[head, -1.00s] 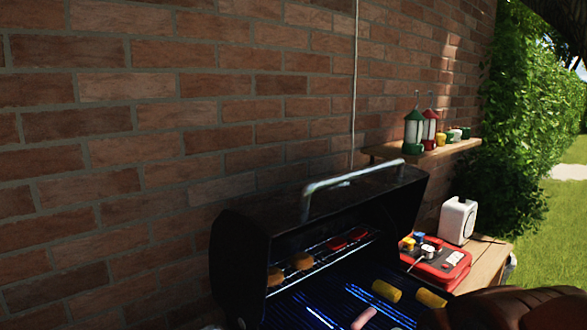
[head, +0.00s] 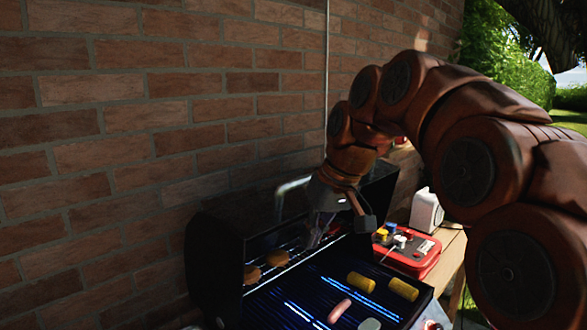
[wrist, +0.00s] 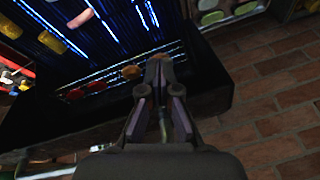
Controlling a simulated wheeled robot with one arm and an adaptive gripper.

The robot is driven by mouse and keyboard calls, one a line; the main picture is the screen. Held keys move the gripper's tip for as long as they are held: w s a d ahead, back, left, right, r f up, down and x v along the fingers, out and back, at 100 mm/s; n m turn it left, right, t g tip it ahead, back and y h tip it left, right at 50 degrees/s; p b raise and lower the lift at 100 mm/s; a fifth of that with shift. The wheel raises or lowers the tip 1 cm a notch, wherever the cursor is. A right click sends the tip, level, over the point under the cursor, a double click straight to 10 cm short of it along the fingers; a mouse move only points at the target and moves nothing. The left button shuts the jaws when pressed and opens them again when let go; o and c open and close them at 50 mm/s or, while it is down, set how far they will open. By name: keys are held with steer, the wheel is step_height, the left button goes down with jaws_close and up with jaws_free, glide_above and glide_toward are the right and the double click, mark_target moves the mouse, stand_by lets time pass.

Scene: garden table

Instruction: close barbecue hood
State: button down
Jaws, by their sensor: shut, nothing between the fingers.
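The black barbecue hood (head: 212,262) stands open against the brick wall, with its inside facing the grill. Its metal handle (head: 290,187) shows at the top, partly hidden behind my arm. My gripper (head: 312,238) points down in front of the open hood, over the upper warming rack; I cannot tell whether it touches anything. In the wrist view my gripper (wrist: 158,64) is shut and empty, in front of the dark hood (wrist: 215,92) and the rack food. The grill grate (head: 305,291) lies below the hood.
Yellow corn pieces (head: 361,283) and a sausage (head: 338,310) lie on the grate. Brown patties (head: 251,274) sit on the rack. A red box (head: 418,258) and a white object (head: 426,212) stand on the wooden side table (head: 450,255). The brick wall (head: 150,140) is close behind the hood.

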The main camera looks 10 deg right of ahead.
steer(key=w+r+n+t, duration=0.1)
steer(key=w+r, duration=0.3)
steer(key=w, duration=0.1)
steer(key=w+r+n+t+y, duration=0.1)
steer(key=w+r, duration=0.3)
steer(key=r, duration=0.1)
steer(key=w+r+n+t+p, duration=0.1)
steer(key=w+r, duration=0.4)
steer(key=shift+w+a+t+y, duration=0.2)
steer(key=shift+w+t+y, duration=0.1)
steer(key=shift+t, duration=0.1)
steer(key=shift+p+x, duration=0.35)
steer(key=shift+x, duration=3.4)
steer(key=shift+s+d, duration=0.25)
steer(key=shift+s, duration=0.05)
steer(key=shift+s+d+f+p, duration=0.3)
steer(key=shift+s+d, duration=0.1)
steer(key=shift+s, duration=0.15)
steer(key=shift+s+d+f+p, duration=0.3)
steer(key=shift+s+d, duration=0.1)
steer(key=shift+s, duration=0.2)
